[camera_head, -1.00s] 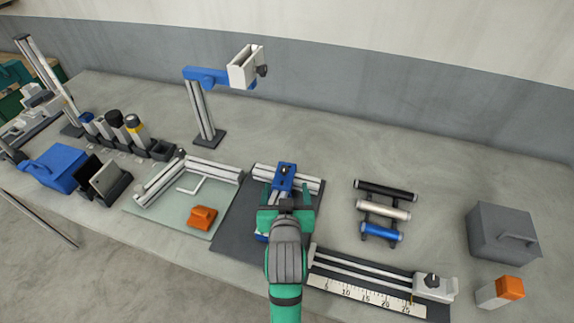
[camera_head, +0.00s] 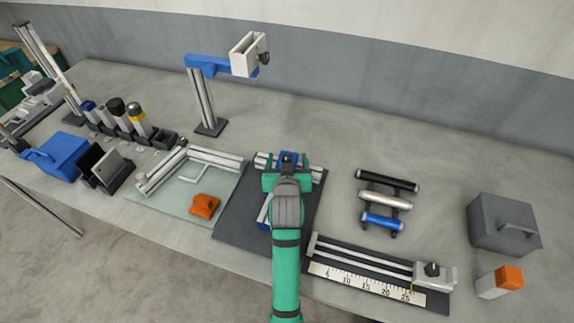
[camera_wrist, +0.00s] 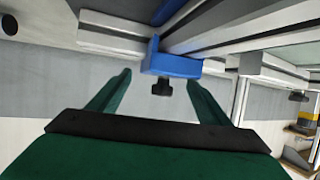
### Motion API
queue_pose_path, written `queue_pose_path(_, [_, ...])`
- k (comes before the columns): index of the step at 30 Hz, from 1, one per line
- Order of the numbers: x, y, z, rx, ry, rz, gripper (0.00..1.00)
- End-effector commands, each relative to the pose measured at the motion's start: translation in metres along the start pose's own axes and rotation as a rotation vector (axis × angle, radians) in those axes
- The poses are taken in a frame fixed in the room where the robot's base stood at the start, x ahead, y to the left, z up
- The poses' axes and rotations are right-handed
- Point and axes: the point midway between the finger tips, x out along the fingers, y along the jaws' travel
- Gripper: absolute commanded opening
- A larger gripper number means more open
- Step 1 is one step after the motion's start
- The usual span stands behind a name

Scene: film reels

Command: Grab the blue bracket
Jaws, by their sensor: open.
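The blue bracket (camera_head: 288,157) with a black knob sits at the silver crossbar on the dark mat, partly hidden behind my gripper in the head view. In the wrist view the blue bracket (camera_wrist: 174,66) shows ahead at the junction of silver rails, its black knob (camera_wrist: 162,88) pointing toward me. My green gripper (camera_head: 287,164) is open at the crossbar. In the wrist view the gripper's fingers (camera_wrist: 158,78) lie left and right of the knob, with gaps showing. I cannot tell whether they touch the bracket.
A glass plate with a silver frame (camera_head: 190,160) and an orange block (camera_head: 204,206) lies left. A rack of three cylinders (camera_head: 384,203) and a ruler rail (camera_head: 370,272) lie right. A blue-armed post (camera_head: 206,100) stands behind. The bench behind the cylinders is clear.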

Motion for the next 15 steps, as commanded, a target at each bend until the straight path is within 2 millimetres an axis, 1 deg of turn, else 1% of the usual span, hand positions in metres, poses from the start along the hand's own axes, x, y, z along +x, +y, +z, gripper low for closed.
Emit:
queue_pose_path(6, [0.0011, 0.0009, -0.0005, 0.0, 0.001, 0.001, 0.71])
queue_pose_path(7, [0.0011, 0.001, -0.0004, 0.0, 0.001, 0.001, 0.69])
queue_pose_path(13, [0.001, 0.0021, -0.0003, 0.001, 0.001, 0.003, 0.21])
queue_pose_path(15, [0.001, 0.0027, -0.0002, 0.001, 0.001, 0.004, 0.2])
